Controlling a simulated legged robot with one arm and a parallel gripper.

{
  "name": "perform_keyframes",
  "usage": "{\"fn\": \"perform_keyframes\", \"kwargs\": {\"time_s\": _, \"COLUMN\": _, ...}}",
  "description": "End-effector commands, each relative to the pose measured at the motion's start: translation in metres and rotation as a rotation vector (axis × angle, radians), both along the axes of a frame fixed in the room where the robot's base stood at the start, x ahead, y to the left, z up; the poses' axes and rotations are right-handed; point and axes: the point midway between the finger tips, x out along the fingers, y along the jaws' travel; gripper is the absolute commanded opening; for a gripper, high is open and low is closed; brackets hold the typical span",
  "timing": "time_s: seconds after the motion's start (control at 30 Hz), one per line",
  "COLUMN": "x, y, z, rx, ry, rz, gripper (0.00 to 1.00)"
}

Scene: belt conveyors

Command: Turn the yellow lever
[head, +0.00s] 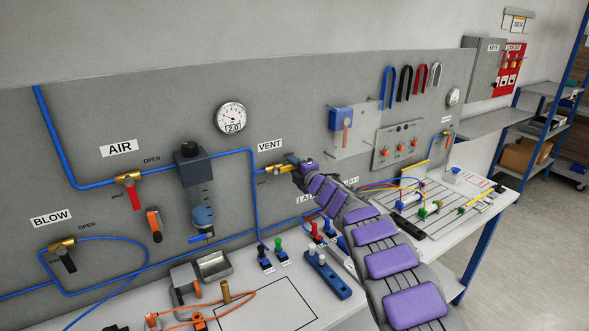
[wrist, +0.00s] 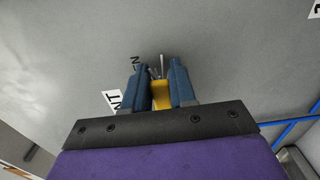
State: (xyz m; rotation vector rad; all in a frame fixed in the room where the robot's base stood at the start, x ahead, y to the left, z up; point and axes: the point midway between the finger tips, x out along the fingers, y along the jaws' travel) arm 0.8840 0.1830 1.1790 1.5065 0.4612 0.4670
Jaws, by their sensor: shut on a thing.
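The yellow lever (wrist: 162,98) shows in the wrist view between the two blue fingers of my gripper (wrist: 158,72). The fingers are shut on it, one on each side, and hide part of it. In the head view, my gripper (head: 293,163) is at the brass valve (head: 274,172) under the VENT label (head: 269,146) on the grey panel. My gripper and arm cover most of the lever there, so its exact angle cannot be told.
On the panel to the left are the AIR valve (head: 126,179) with a red lever and the BLOW valve (head: 60,246) with a dark lever. A filter unit (head: 195,185) and gauge (head: 231,117) are near. Coloured connectors (head: 278,247) stand on the bench below.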

Motion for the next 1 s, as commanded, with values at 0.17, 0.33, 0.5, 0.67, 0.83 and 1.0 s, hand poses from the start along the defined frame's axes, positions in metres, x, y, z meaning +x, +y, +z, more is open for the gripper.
{"fn": "perform_keyframes", "kwargs": {"time_s": 0.17, "x": -0.0009, "y": 0.0026, "z": -0.0004, "rx": -0.002, "ry": 0.000, "rz": 0.005, "gripper": 0.00}}
{"fn": "perform_keyframes", "kwargs": {"time_s": 0.33, "x": -0.0010, "y": 0.0028, "z": -0.0005, "rx": -0.002, "ry": 0.000, "rz": 0.005, "gripper": 0.28}}
{"fn": "perform_keyframes", "kwargs": {"time_s": 0.5, "x": -0.0001, "y": 0.0019, "z": -0.0011, "rx": -0.002, "ry": 0.001, "rz": 0.003, "gripper": 0.45}}
{"fn": "perform_keyframes", "kwargs": {"time_s": 0.67, "x": 0.0006, "y": 0.0012, "z": -0.0015, "rx": -0.001, "ry": 0.002, "rz": 0.002, "gripper": 0.47}}
{"fn": "perform_keyframes", "kwargs": {"time_s": 0.83, "x": -0.0004, "y": 0.0003, "z": -0.0014, "rx": -0.001, "ry": 0.002, "rz": 0.002, "gripper": 0.47}}
{"fn": "perform_keyframes", "kwargs": {"time_s": 1.0, "x": -0.0078, "y": -0.0046, "z": -0.0036, "rx": -0.003, "ry": 0.008, "rz": 0.002, "gripper": 0.47}}
